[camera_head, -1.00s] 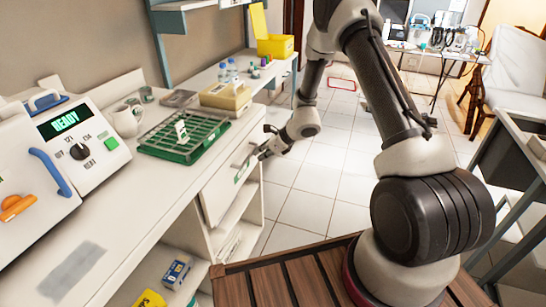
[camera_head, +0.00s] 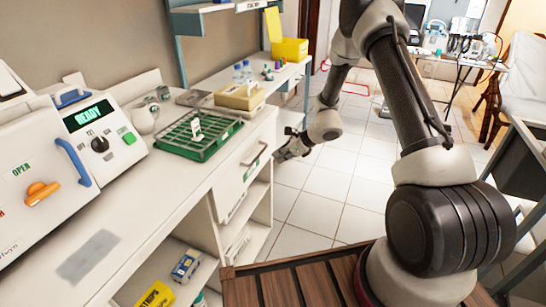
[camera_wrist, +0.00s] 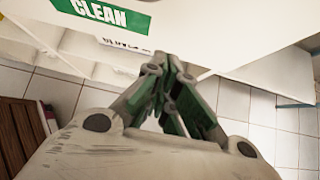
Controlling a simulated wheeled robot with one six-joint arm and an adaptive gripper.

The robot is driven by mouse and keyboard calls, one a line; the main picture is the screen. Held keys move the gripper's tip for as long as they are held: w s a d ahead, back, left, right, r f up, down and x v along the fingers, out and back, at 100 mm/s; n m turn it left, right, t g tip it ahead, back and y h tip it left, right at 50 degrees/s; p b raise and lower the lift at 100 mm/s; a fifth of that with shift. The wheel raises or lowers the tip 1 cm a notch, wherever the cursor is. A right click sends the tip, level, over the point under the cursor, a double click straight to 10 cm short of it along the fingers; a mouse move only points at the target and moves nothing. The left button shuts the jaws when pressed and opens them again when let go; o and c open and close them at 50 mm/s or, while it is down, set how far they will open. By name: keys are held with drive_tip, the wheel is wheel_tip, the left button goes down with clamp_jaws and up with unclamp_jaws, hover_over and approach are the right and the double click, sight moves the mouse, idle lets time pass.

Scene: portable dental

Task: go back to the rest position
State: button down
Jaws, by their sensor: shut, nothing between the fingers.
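My gripper (camera_head: 284,152) is at the end of my arm, low beside the drawer front (camera_head: 240,178) of the white counter. In the wrist view the fingers of my gripper (camera_wrist: 168,75) come together with nothing seen between them. A green CLEAN label (camera_wrist: 103,14) is on the white front ahead of the fingers. In the head view my gripper is apart from the drawer handle (camera_head: 254,155), to its right. Whether the fingertips touch the front cannot be told.
The counter (camera_head: 150,205) carries a sterilizer reading READY (camera_head: 88,115), a green rack (camera_head: 190,150) and a beige box (camera_head: 240,97). Open shelves with boxes (camera_head: 186,265) lie below. The tiled floor (camera_head: 320,195) right of the counter is clear.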

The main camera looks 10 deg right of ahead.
drive_tip(key=v, duration=0.9)
drive_tip(key=s+d+r+n+g, duration=0.1)
drive_tip(key=s+r+n+g, duration=0.2)
drive_tip(key=s+n, duration=0.4)
drive_tip(key=s+d+r+n+g, duration=0.1)
drive_tip(key=s+r+n+g, duration=0.1)
drive_tip(key=s+n, duration=0.45)
drive_tip(key=s+d+r+n+t+h, duration=0.1)
drive_tip(key=s+d+r+n+h, duration=0.1)
drive_tip(key=s+r, duration=0.5)
drive_tip(key=s+d+r+n+t+h, duration=0.1)
drive_tip(key=s+d+r+n+h, duration=0.1)
drive_tip(key=s+d+r+n, duration=0.2)
drive_tip(key=s+d+r+n+t+h, duration=0.2)
drive_tip(key=s+r+n, duration=0.3)
drive_tip(key=s+r, duration=0.6)
wheel_tip(320, 180, up, 3)
drive_tip(key=shift+d+r+n+h, duration=0.1)
drive_tip(key=shift+d+n+h, duration=0.25)
drive_tip(key=shift+d+h, duration=0.25)
